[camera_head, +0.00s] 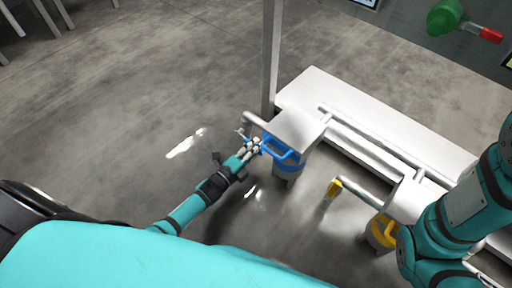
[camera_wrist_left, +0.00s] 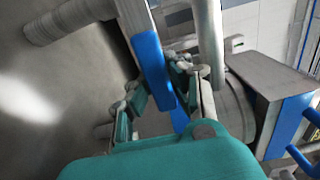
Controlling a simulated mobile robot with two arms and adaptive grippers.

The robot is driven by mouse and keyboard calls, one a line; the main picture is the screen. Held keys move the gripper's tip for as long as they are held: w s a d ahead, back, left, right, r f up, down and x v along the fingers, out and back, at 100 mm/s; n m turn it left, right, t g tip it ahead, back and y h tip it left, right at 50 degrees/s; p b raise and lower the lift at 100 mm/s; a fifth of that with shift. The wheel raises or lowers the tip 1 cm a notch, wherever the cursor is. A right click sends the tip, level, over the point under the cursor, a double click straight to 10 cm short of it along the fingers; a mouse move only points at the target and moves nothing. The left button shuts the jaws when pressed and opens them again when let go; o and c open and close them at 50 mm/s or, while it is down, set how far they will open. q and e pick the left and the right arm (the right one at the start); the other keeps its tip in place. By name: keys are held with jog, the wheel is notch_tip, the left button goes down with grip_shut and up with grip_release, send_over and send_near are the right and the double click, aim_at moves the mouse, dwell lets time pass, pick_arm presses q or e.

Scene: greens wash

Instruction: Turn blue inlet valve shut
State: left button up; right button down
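The blue inlet valve's lever (camera_head: 267,142) is beside a white pipe and a grey-topped unit in the head view. In the left wrist view the blue lever (camera_wrist_left: 152,72) runs down between the two fingers of my left gripper (camera_wrist_left: 158,88). The fingers stand apart on either side of it; firm contact cannot be made out. In the head view my left gripper (camera_head: 252,147) is at the lever, left of the unit. My right arm (camera_head: 455,220) shows at lower right, but its gripper is not seen.
The unit has a blue band and handle (camera_head: 286,154). A similar yellow unit (camera_head: 381,232) with a yellow lever (camera_head: 333,188) stands to the right. A long white bench (camera_head: 375,125) with pipes lies behind. A grey post (camera_head: 271,55) rises behind the valve.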

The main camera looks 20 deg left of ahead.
pick_arm(q)
jog(key=o, duration=0.5)
jog(key=shift+o, duration=0.2)
jog(key=shift+s+f, duration=0.1)
jog(key=v, duration=1.2)
